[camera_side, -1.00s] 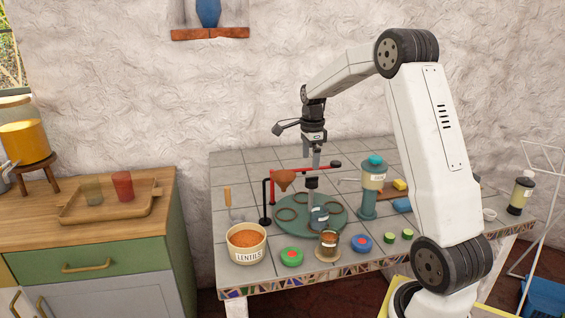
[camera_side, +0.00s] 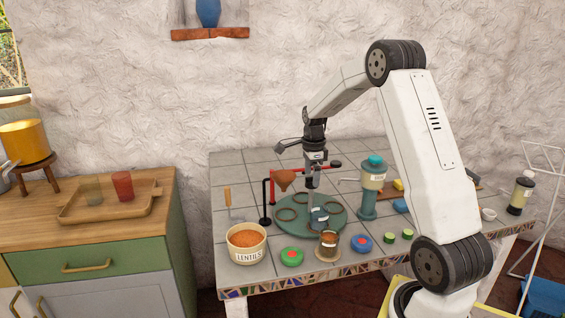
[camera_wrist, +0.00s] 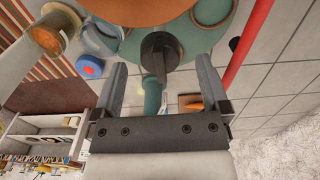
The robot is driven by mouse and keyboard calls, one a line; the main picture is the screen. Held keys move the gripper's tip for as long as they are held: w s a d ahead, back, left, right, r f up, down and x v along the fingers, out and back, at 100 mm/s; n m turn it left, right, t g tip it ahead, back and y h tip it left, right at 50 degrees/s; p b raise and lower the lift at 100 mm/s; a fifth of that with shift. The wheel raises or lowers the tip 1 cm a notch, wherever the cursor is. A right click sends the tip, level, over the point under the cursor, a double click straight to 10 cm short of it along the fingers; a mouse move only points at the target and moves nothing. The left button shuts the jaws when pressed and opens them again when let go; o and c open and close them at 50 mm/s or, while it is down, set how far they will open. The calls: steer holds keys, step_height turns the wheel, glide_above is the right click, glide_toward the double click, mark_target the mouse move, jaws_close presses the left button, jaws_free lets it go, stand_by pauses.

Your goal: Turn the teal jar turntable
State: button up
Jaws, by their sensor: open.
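The teal turntable (camera_side: 300,228) is a round disc on the tiled counter with several dark rings on it. A glass jar (camera_side: 320,216) stands on its near side. A dark knob (camera_wrist: 160,48) rises from the turntable's middle, and the teal disc (camera_wrist: 196,42) shows around it in the wrist view. My gripper (camera_side: 313,184) points down over the turntable's middle. In the wrist view my gripper (camera_wrist: 161,66) is open, with one finger on each side of the knob. I cannot tell whether either finger touches it.
A red arm (camera_side: 312,168) with a brown funnel (camera_side: 285,178) reaches over the turntable's back. A teal pump dispenser (camera_side: 368,203) stands right. A lentils tub (camera_side: 247,251), filled glass (camera_side: 328,246), green lid (camera_side: 291,257) and blue lid (camera_side: 361,243) line the front.

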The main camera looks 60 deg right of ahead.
steer(key=shift+f, duration=0.85)
jaws_close()
